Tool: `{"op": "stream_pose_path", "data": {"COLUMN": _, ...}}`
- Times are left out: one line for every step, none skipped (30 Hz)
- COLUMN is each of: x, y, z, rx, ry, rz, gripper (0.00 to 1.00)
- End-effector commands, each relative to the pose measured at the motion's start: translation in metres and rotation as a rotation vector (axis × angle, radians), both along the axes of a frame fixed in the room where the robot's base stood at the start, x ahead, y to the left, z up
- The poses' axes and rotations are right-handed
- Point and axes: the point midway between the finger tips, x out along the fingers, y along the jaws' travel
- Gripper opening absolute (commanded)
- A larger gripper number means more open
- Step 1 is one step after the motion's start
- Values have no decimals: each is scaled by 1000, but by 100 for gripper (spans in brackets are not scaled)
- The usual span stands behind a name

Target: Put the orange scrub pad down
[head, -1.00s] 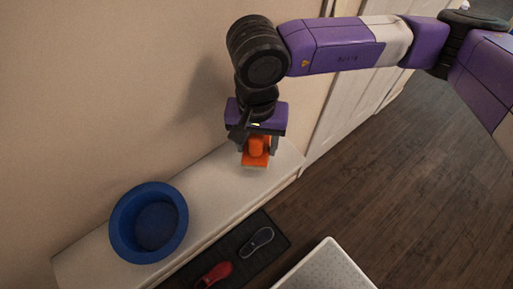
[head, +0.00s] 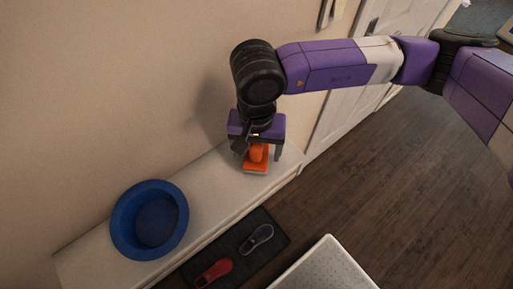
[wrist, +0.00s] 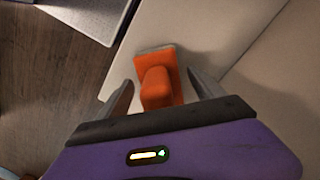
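The orange scrub pad (head: 257,154) has a raised orange grip and a pale underside. It appears to rest flat on the white ledge (head: 216,190), near its far right end by the wall. In the wrist view the scrub pad (wrist: 157,78) lies between the spread fingers of my gripper (wrist: 162,92), with a gap on both sides. In the head view my gripper (head: 258,152) points down over the pad, fingers apart. The fingers partly hide the pad in the head view.
A blue basin (head: 150,220) stands on the ledge to the left. A dark mat (head: 270,229) on the floor holds a red shoe-like item (head: 214,271) and a dark one (head: 257,238). A white perforated surface (head: 325,268) is at the bottom. The ledge between basin and pad is clear.

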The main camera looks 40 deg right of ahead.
Motion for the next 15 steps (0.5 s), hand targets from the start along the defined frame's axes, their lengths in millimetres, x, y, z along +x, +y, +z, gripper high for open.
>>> {"op": "stream_pose_path", "data": {"x": 0, "y": 0, "z": 0, "rx": 0, "ry": 0, "rz": 0, "gripper": 77}}
{"op": "stream_pose_path", "data": {"x": 0, "y": 0, "z": 0, "rx": 0, "ry": 0, "rz": 0, "gripper": 77}}
{"op": "stream_pose_path", "data": {"x": 0, "y": 0, "z": 0, "rx": 0, "ry": 0, "rz": 0, "gripper": 77}}
{"op": "stream_pose_path", "data": {"x": 0, "y": 0, "z": 0, "rx": 0, "ry": 0, "rz": 0, "gripper": 77}}
{"op": "stream_pose_path", "data": {"x": 0, "y": 0, "z": 0, "rx": 0, "ry": 0, "rz": 0, "gripper": 77}}
{"op": "stream_pose_path", "data": {"x": 0, "y": 0, "z": 1, "rx": 0, "ry": 0, "rz": 0, "gripper": 77}}
{"op": "stream_pose_path", "data": {"x": 0, "y": 0, "z": 2, "rx": 0, "ry": 0, "rz": 0, "gripper": 77}}
{"op": "stream_pose_path", "data": {"x": 0, "y": 0, "z": 3, "rx": 0, "ry": 0, "rz": 0, "gripper": 77}}
{"op": "stream_pose_path", "data": {"x": 0, "y": 0, "z": 5, "rx": 1, "ry": 1, "rz": 0, "gripper": 77}}
{"op": "stream_pose_path", "data": {"x": 0, "y": 0, "z": 5, "rx": 0, "ry": -1, "rz": 0, "gripper": 77}}
{"op": "stream_pose_path", "data": {"x": 1, "y": -1, "z": 7, "rx": -1, "ry": -3, "rz": 1, "gripper": 77}}
{"op": "stream_pose_path", "data": {"x": 2, "y": -1, "z": 13, "rx": -3, "ry": -4, "rz": 1, "gripper": 77}}
{"op": "stream_pose_path", "data": {"x": 2, "y": -1, "z": 17, "rx": -3, "ry": -4, "rz": 1, "gripper": 77}}
{"op": "stream_pose_path", "data": {"x": 2, "y": -2, "z": 23, "rx": -3, "ry": -5, "rz": 3, "gripper": 77}}
{"op": "stream_pose_path", "data": {"x": 2, "y": -2, "z": 30, "rx": -4, "ry": -6, "rz": 2, "gripper": 77}}
